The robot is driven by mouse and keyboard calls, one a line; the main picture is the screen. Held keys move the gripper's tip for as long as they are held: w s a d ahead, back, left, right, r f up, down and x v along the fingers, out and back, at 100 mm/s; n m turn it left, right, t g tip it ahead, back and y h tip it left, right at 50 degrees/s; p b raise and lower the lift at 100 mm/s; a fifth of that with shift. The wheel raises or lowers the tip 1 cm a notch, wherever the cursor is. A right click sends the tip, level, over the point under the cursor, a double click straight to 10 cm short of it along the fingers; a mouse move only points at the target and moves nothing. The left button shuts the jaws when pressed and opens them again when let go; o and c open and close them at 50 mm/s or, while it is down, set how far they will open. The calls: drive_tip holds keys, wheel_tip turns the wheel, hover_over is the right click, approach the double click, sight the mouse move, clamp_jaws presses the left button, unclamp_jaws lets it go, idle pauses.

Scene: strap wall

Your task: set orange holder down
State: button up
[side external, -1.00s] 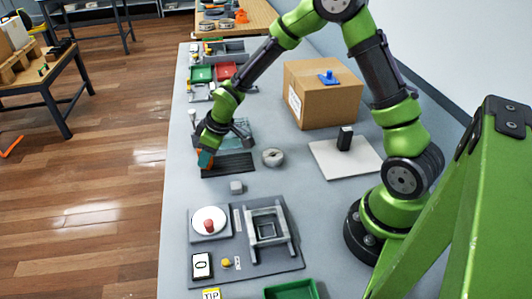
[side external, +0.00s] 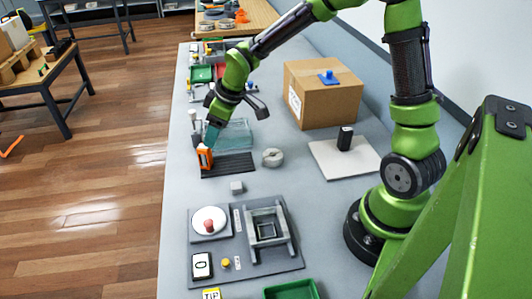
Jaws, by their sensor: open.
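The orange holder (side external: 204,157) stands upright at the left end of a dark ribbed mat (side external: 232,166), near the table's left edge. My gripper (side external: 213,128) is open, just above and behind the holder. One finger shows close over the holder's top; whether it touches cannot be told at this size. The other finger is hidden or too small to make out.
A clear teal-tinted box (side external: 238,134) stands right behind the mat. A grey ring (side external: 272,157) and a small grey block (side external: 237,187) lie near it. A cardboard box (side external: 322,92) and a white board (side external: 345,168) are to the right. The table front holds a grey fixture plate (side external: 290,268).

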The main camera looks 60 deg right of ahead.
drive_tip(key=s+r+m+t, duration=0.1)
drive_tip(key=s+r+m, duration=0.3)
drive_tip(key=s, duration=0.6)
drive_tip(key=s+r+m+t, duration=0.2)
drive_tip(key=s+r+m, duration=0.2)
drive_tip(key=s+r, duration=0.5)
drive_tip(key=shift+s+a+r+m, duration=0.15)
drive_tip(key=shift+s+r+m, duration=0.15)
drive_tip(key=shift+s, duration=0.4)
